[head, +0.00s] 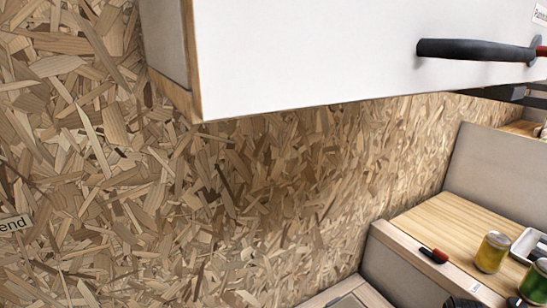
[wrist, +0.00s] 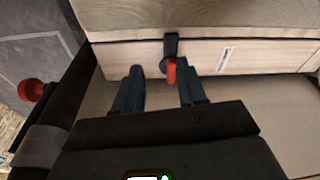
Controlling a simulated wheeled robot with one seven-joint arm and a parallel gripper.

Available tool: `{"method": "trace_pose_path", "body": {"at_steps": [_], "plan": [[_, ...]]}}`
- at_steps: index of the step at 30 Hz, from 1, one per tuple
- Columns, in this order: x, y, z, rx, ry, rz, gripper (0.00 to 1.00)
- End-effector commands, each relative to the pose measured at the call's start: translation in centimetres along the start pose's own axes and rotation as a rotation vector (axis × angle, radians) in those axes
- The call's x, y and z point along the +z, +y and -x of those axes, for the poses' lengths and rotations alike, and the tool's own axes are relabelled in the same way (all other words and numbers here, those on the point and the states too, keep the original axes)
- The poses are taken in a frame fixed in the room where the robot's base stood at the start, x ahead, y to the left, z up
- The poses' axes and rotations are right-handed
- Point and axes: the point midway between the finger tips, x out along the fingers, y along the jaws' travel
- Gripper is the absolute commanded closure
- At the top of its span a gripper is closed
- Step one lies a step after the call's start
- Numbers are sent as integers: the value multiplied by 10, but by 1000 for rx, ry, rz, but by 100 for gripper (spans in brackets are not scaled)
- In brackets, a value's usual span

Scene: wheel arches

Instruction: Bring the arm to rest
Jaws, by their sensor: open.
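My gripper (wrist: 160,72) shows in the wrist view, its two dark blue fingers apart with a gap between them. Nothing is held between the fingers. A black and red handle (wrist: 171,62) on the pale wooden front (wrist: 130,60) shows beyond the gap; I cannot tell whether the fingers touch it. My gripper and arm do not show in the head view.
A white overhead cabinet (head: 300,50) with a dark handle (head: 475,49) hangs on the chipboard wall (head: 130,190). At the lower right, a wooden counter (head: 440,218) holds a yellow can (head: 492,252), a green can (head: 535,282) and a white tray (head: 528,243). A red knob (wrist: 32,91) is at left.

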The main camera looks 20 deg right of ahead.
Motion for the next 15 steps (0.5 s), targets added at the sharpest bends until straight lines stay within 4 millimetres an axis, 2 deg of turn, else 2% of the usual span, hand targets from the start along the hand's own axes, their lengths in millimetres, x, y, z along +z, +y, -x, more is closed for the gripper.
{"method": "trace_pose_path", "body": {"at_steps": [1, 8, 11, 15], "plan": [[18, 6, -3, -9, 40, 53, 60], [73, 20, 4, -86, 215, 269, 60], [98, 25, 15, -130, 287, 365, 60], [137, 34, 40, -207, 387, 505, 60]]}}
